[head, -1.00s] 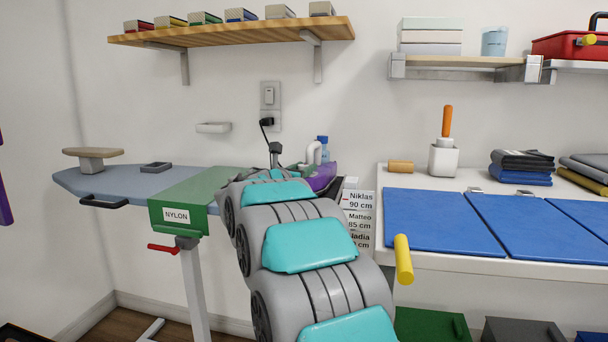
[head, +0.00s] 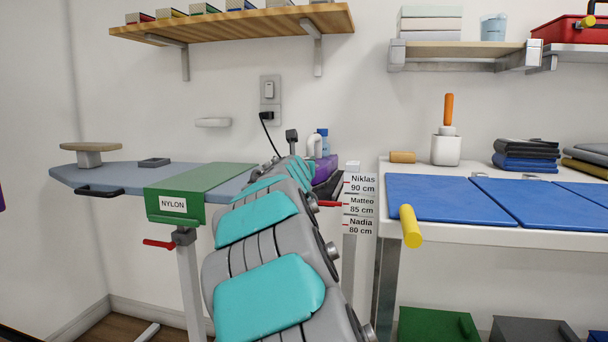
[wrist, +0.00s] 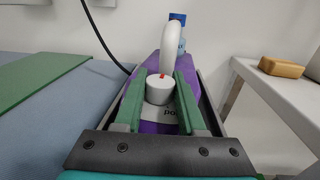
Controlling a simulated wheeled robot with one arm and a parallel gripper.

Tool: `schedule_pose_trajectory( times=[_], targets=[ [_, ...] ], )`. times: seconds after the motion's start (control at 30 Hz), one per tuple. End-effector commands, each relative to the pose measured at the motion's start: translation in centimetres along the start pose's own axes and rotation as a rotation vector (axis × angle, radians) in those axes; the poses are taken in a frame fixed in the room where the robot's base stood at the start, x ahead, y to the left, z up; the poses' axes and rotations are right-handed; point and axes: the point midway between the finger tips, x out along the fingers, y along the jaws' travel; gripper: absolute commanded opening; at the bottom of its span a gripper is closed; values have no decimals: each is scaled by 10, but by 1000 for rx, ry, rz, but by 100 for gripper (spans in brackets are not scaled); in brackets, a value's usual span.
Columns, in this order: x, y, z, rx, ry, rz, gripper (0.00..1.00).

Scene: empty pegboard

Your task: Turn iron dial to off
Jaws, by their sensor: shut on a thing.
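The purple iron (wrist: 184,121) stands in a dark tray at the end of the ironing board, with its white handle (wrist: 269,44) rising behind the dial. It also shows in the head view (head: 325,170), partly behind my arm. The pale grey dial (wrist: 159,89) has a red mark on its top, at the far side in the wrist view. My gripper (wrist: 161,72) has its green fingers on either side of the dial and is shut on it. Lettering by the dial is partly hidden by the right finger. In the head view my arm hides the dial and fingers.
The blue ironing board (head: 120,180) carries a green cloth (head: 203,190) labelled NYLON. A black cord (wrist: 99,32) runs beside the iron to the wall socket (head: 267,116). A white table (head: 462,234) with blue mats stands to the right. A height label (head: 361,205) hangs between them.

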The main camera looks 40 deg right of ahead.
Motion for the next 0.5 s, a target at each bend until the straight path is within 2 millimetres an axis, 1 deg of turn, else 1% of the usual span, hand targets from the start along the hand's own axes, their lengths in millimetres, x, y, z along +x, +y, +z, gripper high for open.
schedule_pose_trajectory(
  times=[0.03,0.47,0.5],
  targets=[
    [0,-1,-7,-1,4,13,0],
    [0,1,-4,-4,7,37,0],
    [0,1,-4,-4,7,37,42]
  ],
)
